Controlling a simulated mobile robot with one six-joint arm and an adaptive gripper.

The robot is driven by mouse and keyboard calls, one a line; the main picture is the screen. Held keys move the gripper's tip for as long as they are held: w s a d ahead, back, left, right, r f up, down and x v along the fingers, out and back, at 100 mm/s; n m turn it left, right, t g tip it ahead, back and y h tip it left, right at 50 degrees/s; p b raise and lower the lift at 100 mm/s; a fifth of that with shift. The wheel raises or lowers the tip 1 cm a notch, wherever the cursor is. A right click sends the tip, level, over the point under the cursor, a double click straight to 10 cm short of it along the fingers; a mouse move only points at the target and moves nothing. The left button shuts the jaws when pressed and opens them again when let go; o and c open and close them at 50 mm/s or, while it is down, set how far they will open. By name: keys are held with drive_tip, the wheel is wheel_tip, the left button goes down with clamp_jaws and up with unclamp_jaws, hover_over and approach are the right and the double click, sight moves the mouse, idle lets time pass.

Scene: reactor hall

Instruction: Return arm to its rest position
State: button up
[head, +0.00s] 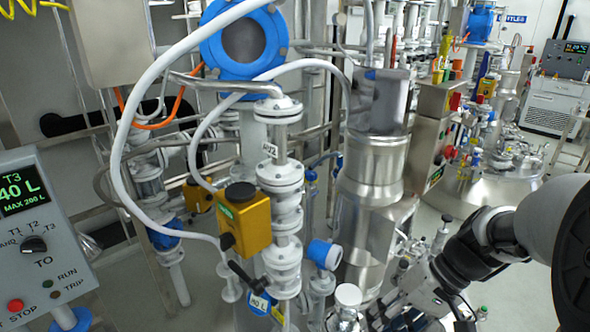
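My arm (488,245), white and black, reaches in from the right edge in the head view and slopes down to the left. Its far end, with my gripper (402,315), is low in the picture near the bottom edge, among metal fittings. The fingers are too cluttered and cut off to make out, so I cannot tell whether they are open or shut, or whether they hold anything.
A steel column vessel (373,165) stands just left of the arm's end. White pipe flanges with a yellow actuator box (243,222) stand further left. A control panel (35,240) is at the left edge. Grey floor (520,290) shows below the arm.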

drive_tip(key=s+a+r+t+h, duration=0.1)
drive_tip(key=s+r+t+h, duration=0.1)
drive_tip(key=s, duration=0.4)
drive_tip(key=s+a+r+n+t+h, duration=0.1)
drive_tip(key=s+r+t+h, duration=0.2)
drive_tip(key=s+r+h, duration=0.1)
drive_tip(key=shift+s+r+t+h, duration=0.3)
drive_tip(key=shift+s+r+h, duration=0.1)
drive_tip(key=shift+s+r, duration=0.6)
